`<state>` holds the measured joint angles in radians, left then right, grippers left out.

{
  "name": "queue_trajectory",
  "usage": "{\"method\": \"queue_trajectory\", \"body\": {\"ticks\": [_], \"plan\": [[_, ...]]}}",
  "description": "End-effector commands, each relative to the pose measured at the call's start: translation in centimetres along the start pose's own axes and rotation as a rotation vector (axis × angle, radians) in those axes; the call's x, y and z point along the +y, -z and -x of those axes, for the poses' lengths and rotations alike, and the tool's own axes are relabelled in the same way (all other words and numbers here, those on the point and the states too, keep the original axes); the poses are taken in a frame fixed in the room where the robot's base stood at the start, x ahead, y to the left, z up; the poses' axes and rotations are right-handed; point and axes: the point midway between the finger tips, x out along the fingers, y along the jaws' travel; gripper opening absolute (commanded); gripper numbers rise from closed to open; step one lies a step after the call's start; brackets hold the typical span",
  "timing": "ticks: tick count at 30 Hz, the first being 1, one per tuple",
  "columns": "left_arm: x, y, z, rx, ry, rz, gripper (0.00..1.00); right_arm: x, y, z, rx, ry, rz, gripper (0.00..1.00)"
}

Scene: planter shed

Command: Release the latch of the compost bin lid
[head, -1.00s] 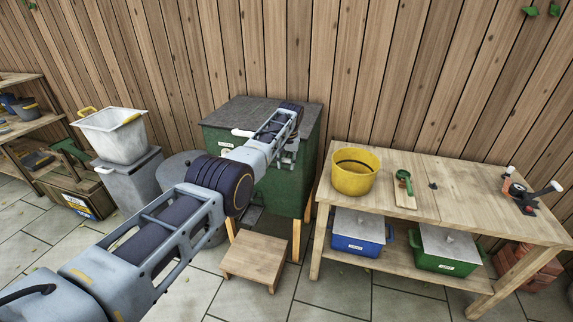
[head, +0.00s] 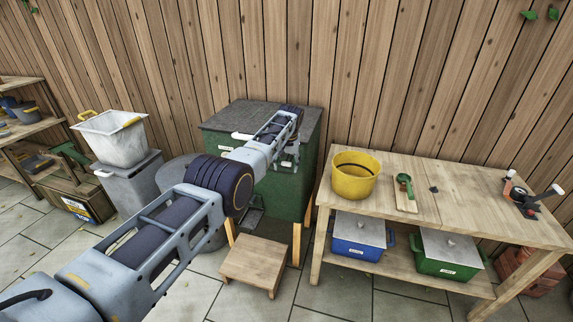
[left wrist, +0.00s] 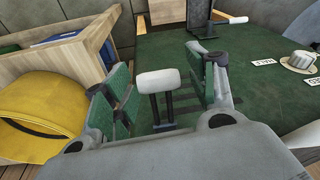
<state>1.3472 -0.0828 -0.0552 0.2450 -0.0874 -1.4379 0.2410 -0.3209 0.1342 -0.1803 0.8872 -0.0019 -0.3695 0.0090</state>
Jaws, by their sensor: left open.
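The compost bin (head: 262,194) is a green box on wooden legs with a dark grey lid (head: 268,115). My left arm reaches across to its front, with my left gripper (head: 285,163) close to the front face. In the left wrist view, my left gripper (left wrist: 160,88) is open, its green-padded fingers apart. Between them is a white-gripped lever (left wrist: 158,82) on two dark bars against the green bin face (left wrist: 252,90); it looks like the latch. The fingers stand on either side of it; contact cannot be told. My right gripper is not in view.
A wooden bench (head: 455,195) stands right of the bin, with a yellow bucket (head: 354,175) near the gripper's side. A wooden step (head: 254,262) sits in front of the bin. A white tub (head: 116,140) on a grey bin stands left. A plank fence closes the back.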

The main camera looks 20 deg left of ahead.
Motion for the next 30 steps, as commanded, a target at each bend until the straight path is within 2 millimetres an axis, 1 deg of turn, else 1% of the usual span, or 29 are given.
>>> {"method": "queue_trajectory", "body": {"ticks": [13, 28, 30], "plan": [[0.1, -0.1, 0.2, -0.002, 0.0, -0.001, 0.57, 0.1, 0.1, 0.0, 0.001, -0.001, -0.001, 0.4], [0.0, -0.1, 2.2, -0.002, 0.0, 0.0, 0.57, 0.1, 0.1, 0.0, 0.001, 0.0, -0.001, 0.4], [0.1, 0.0, 2.9, -0.001, 0.0, 0.0, 0.57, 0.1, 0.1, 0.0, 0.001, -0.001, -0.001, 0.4]]}}
